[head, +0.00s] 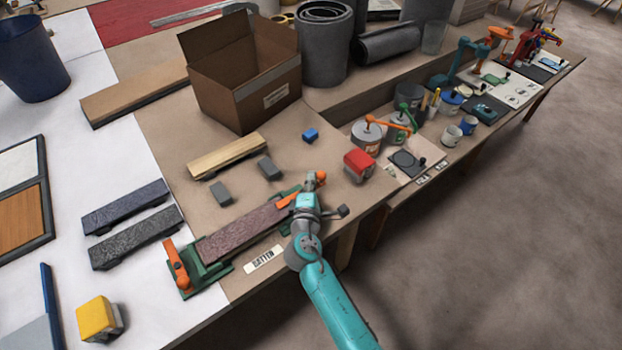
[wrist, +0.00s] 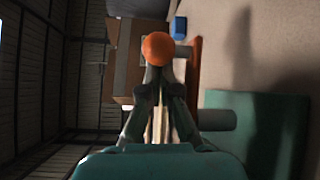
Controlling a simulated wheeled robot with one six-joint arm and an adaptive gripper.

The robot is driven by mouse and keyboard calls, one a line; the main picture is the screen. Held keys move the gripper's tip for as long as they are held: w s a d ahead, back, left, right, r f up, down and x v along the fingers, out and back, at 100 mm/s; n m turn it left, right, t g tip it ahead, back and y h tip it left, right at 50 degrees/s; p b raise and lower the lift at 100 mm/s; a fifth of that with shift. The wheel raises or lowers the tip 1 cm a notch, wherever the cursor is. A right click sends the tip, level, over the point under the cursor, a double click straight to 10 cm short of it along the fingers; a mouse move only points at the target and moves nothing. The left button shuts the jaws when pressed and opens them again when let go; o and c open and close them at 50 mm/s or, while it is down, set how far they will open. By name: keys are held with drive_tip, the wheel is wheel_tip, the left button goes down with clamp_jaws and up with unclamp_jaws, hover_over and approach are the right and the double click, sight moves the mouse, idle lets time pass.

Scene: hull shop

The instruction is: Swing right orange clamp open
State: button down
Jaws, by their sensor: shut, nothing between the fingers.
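The right orange clamp (head: 287,200) sits at the right end of a dark reddish batten (head: 245,226), on a green base partly hidden by my gripper. My gripper (head: 311,182) is over this clamp, its fingers shut and empty. In the wrist view an orange ball knob (wrist: 158,48) is right at my fingertips (wrist: 160,76); I cannot tell whether they touch. An orange bar (wrist: 196,65) stands behind them.
A red-topped block (head: 359,163) and a small blue block (head: 310,135) stand beyond the clamp. Grey blocks (head: 269,168), a wooden batten (head: 227,156) and an open cardboard box (head: 245,85) are behind. A BATTEN label (head: 264,260) lies near the bench's front edge.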

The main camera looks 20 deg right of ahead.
drive_tip(key=shift+m+h, duration=0.3)
drive_tip(key=shift+h, duration=0.1)
drive_tip(key=shift+s+m+g+h, duration=0.25)
drive_tip(key=shift+m+g+h, duration=0.55)
drive_tip(key=shift+g+h, duration=0.15)
drive_tip(key=shift+s+d, duration=0.15)
drive_tip(key=shift+d, duration=0.05)
drive_tip(key=shift+s, duration=0.35)
drive_tip(key=shift+s+a+m+g+h, duration=0.15)
drive_tip(key=shift+m+g+h, duration=0.3)
drive_tip(key=shift+m+h, duration=0.25)
drive_tip(key=shift+s+h, duration=0.15)
drive_tip(key=shift+h, duration=0.2)
drive_tip(key=shift+s, duration=0.5)
drive_tip(key=shift+a, duration=0.1)
